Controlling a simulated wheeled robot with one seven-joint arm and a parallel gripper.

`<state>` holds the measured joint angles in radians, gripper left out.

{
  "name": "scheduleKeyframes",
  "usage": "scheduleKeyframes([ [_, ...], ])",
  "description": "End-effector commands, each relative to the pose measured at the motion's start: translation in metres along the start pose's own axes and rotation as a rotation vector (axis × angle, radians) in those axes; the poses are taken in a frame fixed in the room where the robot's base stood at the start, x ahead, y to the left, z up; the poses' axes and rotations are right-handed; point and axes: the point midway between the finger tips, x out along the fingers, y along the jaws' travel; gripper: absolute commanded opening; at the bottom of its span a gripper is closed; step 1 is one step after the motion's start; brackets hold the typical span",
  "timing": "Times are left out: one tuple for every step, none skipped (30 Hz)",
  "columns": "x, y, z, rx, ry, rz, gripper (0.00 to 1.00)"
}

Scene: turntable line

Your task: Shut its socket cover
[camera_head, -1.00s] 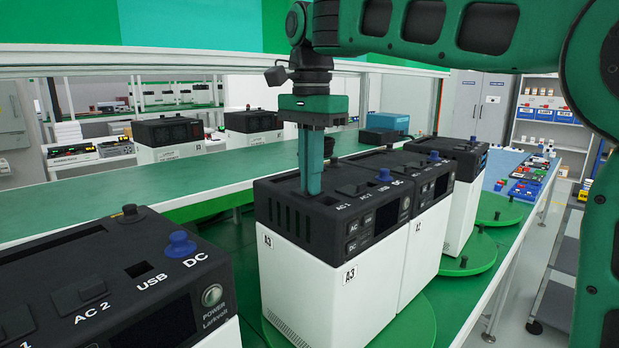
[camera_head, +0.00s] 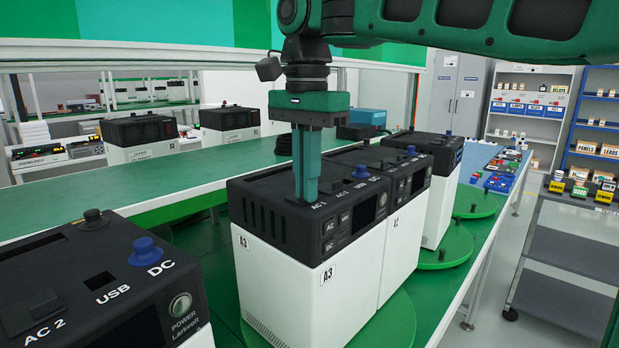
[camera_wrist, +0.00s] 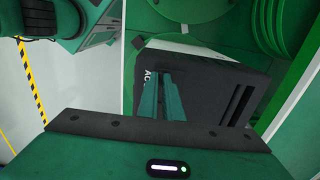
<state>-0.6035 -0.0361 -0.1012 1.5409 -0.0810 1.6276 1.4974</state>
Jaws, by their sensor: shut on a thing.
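The unit marked A3 (camera_head: 305,268) is a white box with a black top on the green line. Its top has sockets labelled AC 1, AC 2, USB and DC. My gripper (camera_head: 306,196) points straight down with its fingertips at the AC 1 socket, beside the AC 1 label. The fingers are close together on the AC 1 socket cover, which they mostly hide. In the wrist view, my fingers (camera_wrist: 162,85) reach down to the black top (camera_wrist: 205,85) beside the AC label.
Another unit (camera_head: 95,280) stands close at the front left. Unit A2 (camera_head: 400,240) is right behind A3, with a further unit (camera_head: 437,205) on a green turntable (camera_head: 445,246). A green belt (camera_head: 120,185) runs behind. A grey cart (camera_head: 565,250) stands at right.

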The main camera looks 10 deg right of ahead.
Motion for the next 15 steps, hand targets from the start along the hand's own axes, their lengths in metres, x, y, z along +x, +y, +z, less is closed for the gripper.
scheduleKeyframes([
  [-0.0028,0.0006,0.0036,-0.007,0.001,-0.007,0.0],
  [-0.0028,0.0009,0.005,-0.009,0.001,-0.007,0.0],
  [-0.0029,0.001,0.0064,-0.011,0.001,-0.007,0.0],
  [-0.003,0.0011,0.007,-0.012,0.001,-0.007,0.0],
  [-0.003,0.0012,0.0074,-0.012,0.001,-0.007,0.0],
  [-0.0031,0.0012,0.0076,-0.013,0.001,-0.006,0.0],
  [-0.0031,0.0012,0.0077,-0.013,0.001,-0.006,0.0],
  [-0.0032,0.0012,0.0078,-0.013,0.001,-0.006,0.0],
  [-0.0032,0.0011,0.008,-0.013,0.001,-0.006,0.0],
  [-0.0032,0.0011,0.0081,-0.014,0.001,-0.006,0.0],
  [-0.0033,0.0011,0.0083,-0.014,0.001,-0.006,0.0],
  [-0.0033,0.001,0.0085,-0.014,0.001,-0.006,0.0],
  [-0.0033,0.0009,0.0087,-0.014,0.001,-0.006,0.1],
  [-0.0033,0.0008,0.0091,-0.015,0.001,-0.006,0.17],
  [-0.0031,0.0007,0.0094,-0.016,0.001,-0.006,0.25],
])
